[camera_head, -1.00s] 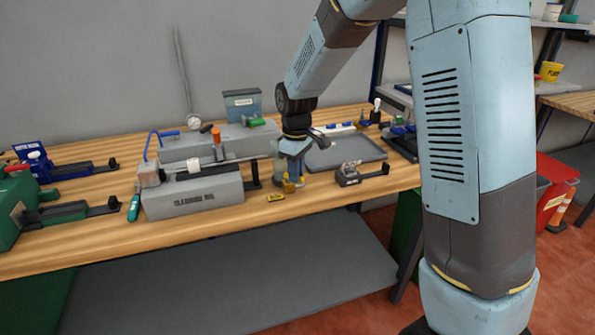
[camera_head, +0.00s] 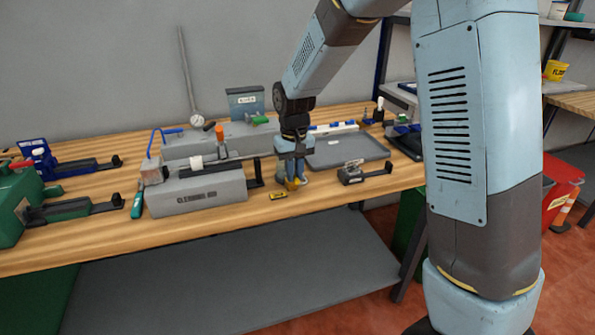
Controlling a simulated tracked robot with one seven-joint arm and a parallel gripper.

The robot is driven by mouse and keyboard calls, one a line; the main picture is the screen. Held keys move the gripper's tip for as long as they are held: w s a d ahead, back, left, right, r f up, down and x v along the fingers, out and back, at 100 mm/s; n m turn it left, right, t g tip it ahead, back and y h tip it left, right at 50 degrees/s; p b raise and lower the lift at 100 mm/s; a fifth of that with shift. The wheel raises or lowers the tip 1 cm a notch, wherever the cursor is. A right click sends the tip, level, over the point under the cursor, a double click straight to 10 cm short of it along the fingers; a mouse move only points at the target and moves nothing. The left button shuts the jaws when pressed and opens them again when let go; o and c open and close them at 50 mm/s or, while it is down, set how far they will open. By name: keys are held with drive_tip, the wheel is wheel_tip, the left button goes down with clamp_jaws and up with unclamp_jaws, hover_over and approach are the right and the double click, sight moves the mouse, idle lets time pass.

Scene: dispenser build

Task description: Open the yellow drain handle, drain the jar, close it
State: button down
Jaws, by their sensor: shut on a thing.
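The yellow drain handle (camera_head: 292,184) shows low on the bench, right of the grey cleaning rig, just under my gripper. My gripper (camera_head: 292,178) points down at it, with its jaws shut at the handle; the fingertips are small and partly blend with it. The jar (camera_head: 282,168) stands behind my gripper and is mostly hidden by it. I cannot make out the jar's liquid level or the exact angle of the handle.
The grey cleaning rig (camera_head: 197,193) stands left of my gripper. A dark tray (camera_head: 350,152) and a small metal fixture (camera_head: 353,173) lie to the right. A small yellow item (camera_head: 278,196) lies near the front edge. Green and blue fixtures (camera_head: 40,160) fill the left end.

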drive_tip(key=shift+w+r+m, duration=0.1)
drive_tip(key=shift+w+m, duration=0.1)
drive_tip(key=shift+m, duration=0.1)
drive_tip(key=c, duration=1.4)
unclamp_jaws()
drive_tip(key=o, duration=0.3)
drive_tip(key=shift+s, duration=0.1)
wheel_tip(320, 180, up, 14)
drive_tip(key=shift+f, duration=0.25)
